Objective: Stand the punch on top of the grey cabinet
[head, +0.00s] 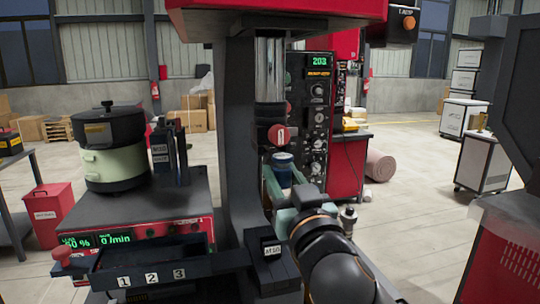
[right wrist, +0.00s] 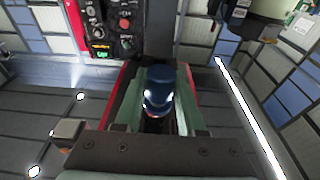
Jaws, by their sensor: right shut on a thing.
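The punch (head: 283,161) is a dark blue, round-topped piece with a shiny metal part, seen beside the press column. It also shows upright in the middle of the right wrist view (right wrist: 158,82). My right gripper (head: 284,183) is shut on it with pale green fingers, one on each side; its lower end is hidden. My left gripper is not in view.
A press column (head: 240,130) and its shiny ram (head: 270,70) stand close to my right gripper. A pot-like bowl (head: 108,150) and a dark block holder (head: 168,152) occupy the left unit. A numbered black tray (head: 150,279) lies in front. Open floor shows right of centre.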

